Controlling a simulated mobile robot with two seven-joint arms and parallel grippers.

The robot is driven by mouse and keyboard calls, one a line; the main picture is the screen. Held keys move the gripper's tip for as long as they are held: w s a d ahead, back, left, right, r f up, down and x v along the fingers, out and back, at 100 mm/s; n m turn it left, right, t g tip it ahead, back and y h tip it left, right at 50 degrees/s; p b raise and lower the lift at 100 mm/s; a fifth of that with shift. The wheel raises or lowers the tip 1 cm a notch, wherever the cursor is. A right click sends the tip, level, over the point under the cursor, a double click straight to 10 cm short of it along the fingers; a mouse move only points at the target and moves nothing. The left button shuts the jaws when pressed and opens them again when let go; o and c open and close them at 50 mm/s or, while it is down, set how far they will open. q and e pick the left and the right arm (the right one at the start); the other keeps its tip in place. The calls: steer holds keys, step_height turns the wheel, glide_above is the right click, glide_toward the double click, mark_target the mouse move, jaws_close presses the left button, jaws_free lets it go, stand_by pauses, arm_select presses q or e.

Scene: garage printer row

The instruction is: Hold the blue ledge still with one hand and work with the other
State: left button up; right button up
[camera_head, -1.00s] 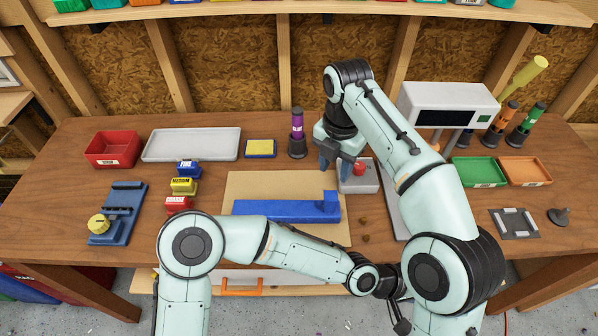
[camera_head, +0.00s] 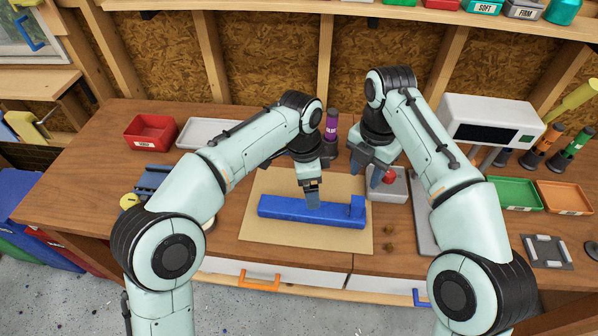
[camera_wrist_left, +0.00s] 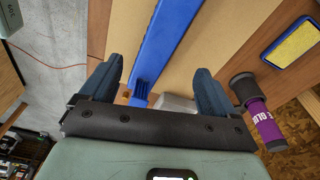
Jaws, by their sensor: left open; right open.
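The blue ledge (camera_head: 285,208) lies on a tan board (camera_head: 258,232) on the workbench, with a raised block at its right end. My left gripper (camera_head: 313,196) is open above the middle of the ledge, pointing down. In the left wrist view the ledge (camera_wrist_left: 170,35) runs between the two spread fingers (camera_wrist_left: 158,88); I cannot tell whether they touch it. My right gripper (camera_head: 367,172) is open and empty, pointing down beside a grey box (camera_head: 395,192) with a red knob (camera_head: 389,176), behind the ledge's right end.
A purple glue bottle (camera_head: 331,126) stands behind the board; it also shows in the left wrist view (camera_wrist_left: 265,125). A red tray (camera_head: 150,132) and pale tray (camera_head: 200,132) are at left. A white display unit (camera_head: 495,122) and green tray (camera_head: 515,193) are at right. Two brown bits (camera_head: 388,237) lie nearby.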

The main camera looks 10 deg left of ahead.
mark_target(298, 206)
arm_select(q)
steer(key=a+f+m, duration=0.1)
steer(key=f, duration=0.2)
steer(key=a+f+m+y, duration=0.1)
steer(key=f, duration=0.3)
steer(key=a+f, duration=0.1)
steer(key=f, duration=0.3)
steer(key=shift+w+m, duration=0.15)
steer(key=shift+m, duration=0.25)
steer(key=c, duration=1.2)
